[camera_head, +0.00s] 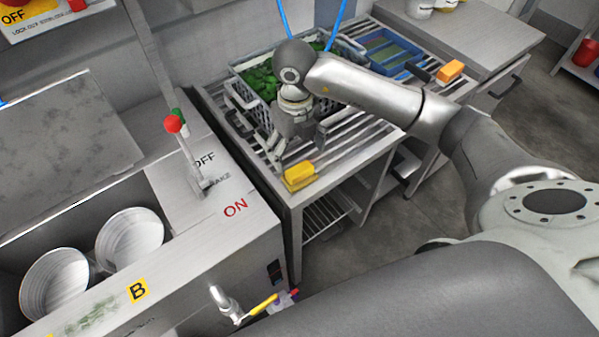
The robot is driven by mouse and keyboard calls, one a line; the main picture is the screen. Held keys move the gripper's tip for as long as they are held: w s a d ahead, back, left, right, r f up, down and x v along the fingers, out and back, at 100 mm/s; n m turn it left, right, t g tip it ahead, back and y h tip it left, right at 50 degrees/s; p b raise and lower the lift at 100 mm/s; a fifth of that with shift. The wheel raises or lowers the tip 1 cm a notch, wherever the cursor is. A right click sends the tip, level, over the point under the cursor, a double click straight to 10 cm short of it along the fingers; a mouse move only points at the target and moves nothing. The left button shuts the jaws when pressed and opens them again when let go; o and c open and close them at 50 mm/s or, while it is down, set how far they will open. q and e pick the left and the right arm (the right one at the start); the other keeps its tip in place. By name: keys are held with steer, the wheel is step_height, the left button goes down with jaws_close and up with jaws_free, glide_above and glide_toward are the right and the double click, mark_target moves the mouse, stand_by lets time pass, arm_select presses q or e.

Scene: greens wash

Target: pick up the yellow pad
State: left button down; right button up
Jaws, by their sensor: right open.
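The yellow pad (300,176) lies on the slatted metal table (360,141), near its front left corner. My right gripper (298,150) points down over the table just behind the pad. It is open, with nothing visible between its fingers, and appears apart from the pad. A second, more orange block (450,71) lies at the table's far right. My left gripper is out of the picture.
A crate of greens (240,90) stands behind my right gripper, partly hidden by my arm. A blue tray (398,48) sits at the back right. A steel machine with a red-knobbed lever (186,150) stands close on the left, with two white round baskets (130,238).

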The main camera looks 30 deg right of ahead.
mark_target(298, 167)
steer(key=shift+f, duration=0.7)
steer(key=f, duration=0.1)
steer(key=f+p, duration=0.1)
steer(key=f, duration=0.2)
steer(key=shift+s+f, duration=0.1)
steer(key=shift+s, duration=0.15)
steer(key=shift+f, duration=0.5)
steer(key=c, duration=1.1)
steer(key=shift+r, duration=0.1)
